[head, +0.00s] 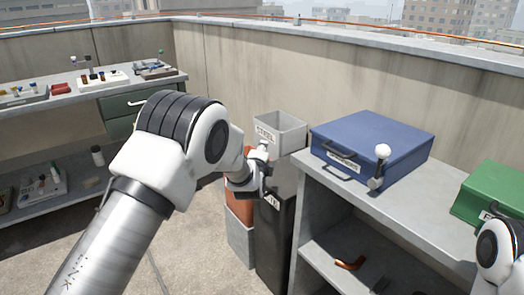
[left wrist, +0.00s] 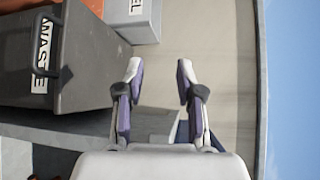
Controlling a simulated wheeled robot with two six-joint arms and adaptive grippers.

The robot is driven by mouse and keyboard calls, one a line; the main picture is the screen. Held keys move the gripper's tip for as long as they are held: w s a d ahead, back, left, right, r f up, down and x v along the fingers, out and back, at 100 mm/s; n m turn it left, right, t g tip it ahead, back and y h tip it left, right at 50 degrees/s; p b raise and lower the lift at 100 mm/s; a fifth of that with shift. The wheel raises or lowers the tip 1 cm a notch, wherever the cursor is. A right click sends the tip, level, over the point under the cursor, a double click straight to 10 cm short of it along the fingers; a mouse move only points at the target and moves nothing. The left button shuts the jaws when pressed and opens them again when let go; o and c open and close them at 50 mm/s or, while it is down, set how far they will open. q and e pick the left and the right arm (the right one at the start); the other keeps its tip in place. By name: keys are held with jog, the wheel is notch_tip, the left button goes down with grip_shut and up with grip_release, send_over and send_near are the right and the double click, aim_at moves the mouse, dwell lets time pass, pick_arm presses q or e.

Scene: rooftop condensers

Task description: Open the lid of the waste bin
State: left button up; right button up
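The waste bin (head: 274,245) is a tall dark grey box left of the grey workbench in the head view, partly hidden behind my left gripper. The left wrist view shows the waste bin (left wrist: 95,60) at the left, with a white WASTE label (left wrist: 41,52) and a dark bar handle (left wrist: 46,42) beside the label. Its lid looks shut. My left gripper (head: 262,170) is over the bin's top area in the head view. In the left wrist view its fingers (left wrist: 160,72) are apart and empty, to the right of the bin. My right gripper is out of view.
A grey steel bin (head: 280,132) stands behind the waste bin, with an orange bin (head: 239,203) beside them. The workbench (head: 330,190) holds a blue case (head: 370,140), a white-knobbed lever (head: 382,151) and a green case (head: 495,195). Open floor lies at left.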

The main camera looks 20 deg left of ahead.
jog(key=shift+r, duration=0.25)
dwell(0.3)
